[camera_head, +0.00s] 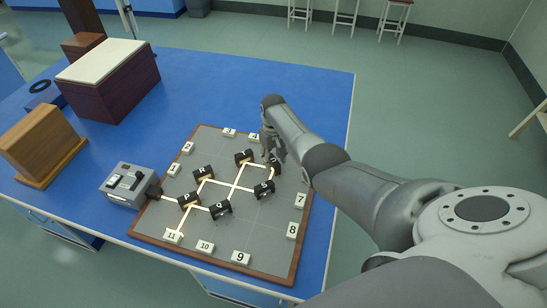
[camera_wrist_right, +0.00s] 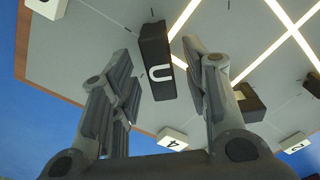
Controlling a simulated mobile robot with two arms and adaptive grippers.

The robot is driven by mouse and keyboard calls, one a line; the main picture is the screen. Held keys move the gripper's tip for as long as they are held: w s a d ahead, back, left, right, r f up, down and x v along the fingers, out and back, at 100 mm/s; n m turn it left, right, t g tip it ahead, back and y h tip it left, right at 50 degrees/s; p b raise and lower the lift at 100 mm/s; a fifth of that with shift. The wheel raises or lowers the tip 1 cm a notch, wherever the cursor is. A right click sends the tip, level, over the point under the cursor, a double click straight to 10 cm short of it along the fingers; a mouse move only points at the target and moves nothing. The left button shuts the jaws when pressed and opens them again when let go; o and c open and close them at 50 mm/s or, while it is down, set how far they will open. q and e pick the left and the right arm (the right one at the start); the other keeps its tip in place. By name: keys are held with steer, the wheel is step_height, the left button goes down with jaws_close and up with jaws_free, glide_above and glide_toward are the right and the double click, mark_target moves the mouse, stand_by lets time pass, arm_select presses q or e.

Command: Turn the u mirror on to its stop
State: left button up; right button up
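The u mirror is a small black block with a white U on it; in the right wrist view it (camera_wrist_right: 157,62) stands on the grey board between my right gripper's fingers. In the head view the u mirror (camera_head: 277,164) is a dark block at the board's far right, partly hidden by the gripper. My right gripper (camera_head: 271,150) reaches down over it from the right. In the wrist view the gripper (camera_wrist_right: 156,72) is open, one finger on each side of the block, with gaps visible. A bright beam line runs close to the block. My left gripper is not in view.
The brown-edged board (camera_head: 270,262) carries several other black mirrors, such as one in front (camera_head: 221,209) and one near the u mirror (camera_head: 264,189). Numbered white cards line its edges, including card 7 (camera_head: 300,200). A grey source box (camera_head: 130,184) stands left.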

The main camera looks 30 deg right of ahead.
mark_target(274, 160)
step_height(274, 160, up, 12)
stand_by(0.8)
steer(key=shift+s+f, duration=0.1)
steer(key=shift+f, duration=0.05)
stand_by(0.4)
